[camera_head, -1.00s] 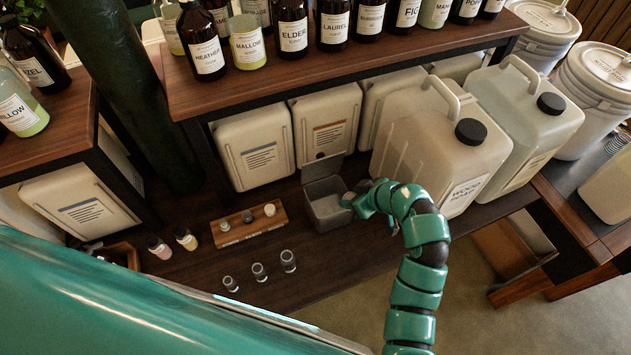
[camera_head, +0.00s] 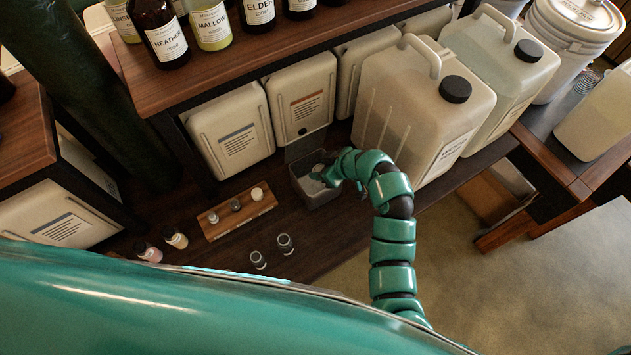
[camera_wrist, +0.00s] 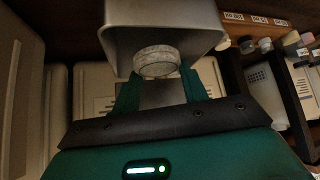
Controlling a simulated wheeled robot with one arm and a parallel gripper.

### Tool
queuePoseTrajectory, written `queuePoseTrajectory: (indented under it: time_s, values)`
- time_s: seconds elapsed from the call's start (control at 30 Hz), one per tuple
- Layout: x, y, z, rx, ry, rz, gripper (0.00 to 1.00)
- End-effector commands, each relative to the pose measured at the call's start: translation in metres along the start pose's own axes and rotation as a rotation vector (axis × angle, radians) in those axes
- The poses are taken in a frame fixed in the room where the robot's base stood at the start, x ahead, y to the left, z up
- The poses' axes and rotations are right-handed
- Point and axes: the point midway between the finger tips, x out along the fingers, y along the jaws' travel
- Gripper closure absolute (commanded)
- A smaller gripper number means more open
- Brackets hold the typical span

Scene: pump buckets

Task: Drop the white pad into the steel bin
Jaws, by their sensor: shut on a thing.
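The white pad (camera_wrist: 157,61) is a pale round disc with a ribbed edge, held between the two teal fingers of my gripper (camera_wrist: 159,84) in the wrist view. My gripper (camera_head: 326,174) is shut on it. In the head view a small pale patch, seemingly the pad (camera_head: 317,169), shows at the fingertips over the mouth of the steel bin. The steel bin (camera_head: 316,198) is a small grey open box on the lower shelf, its lid raised at the back. In the wrist view the bin (camera_wrist: 212,40) lies beyond the pad. I cannot tell how far the pad is below the rim.
Large jugs (camera_head: 415,110) stand right of the bin, close to my arm. Pale canisters (camera_head: 232,130) stand behind it, under the upper shelf (camera_head: 215,75). A wooden rack (camera_head: 238,214) with small caps, glass vials (camera_head: 285,244) and little bottles (camera_head: 176,238) are to the left.

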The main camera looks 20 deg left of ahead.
Motion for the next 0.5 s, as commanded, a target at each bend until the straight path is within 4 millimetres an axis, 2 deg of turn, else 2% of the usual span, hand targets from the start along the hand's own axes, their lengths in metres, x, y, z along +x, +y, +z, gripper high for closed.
queuePoseTrajectory:
  time_s: [0.27, 0.3, 0.4, 0.43, 0.5]
  values:
    - [0.0028, -0.0001, 0.0022, 0.000, 0.000, 0.000, 0.72]
    - [0.0027, 0.0000, 0.0021, 0.000, 0.000, 0.000, 0.55]
    - [0.0026, 0.0000, 0.0020, 0.000, 0.000, 0.000, 0.35]
    - [0.0026, 0.0001, 0.0020, 0.000, 0.000, 0.000, 0.32]
    - [0.0026, 0.0000, 0.0020, 0.000, 0.000, 0.000, 0.32]
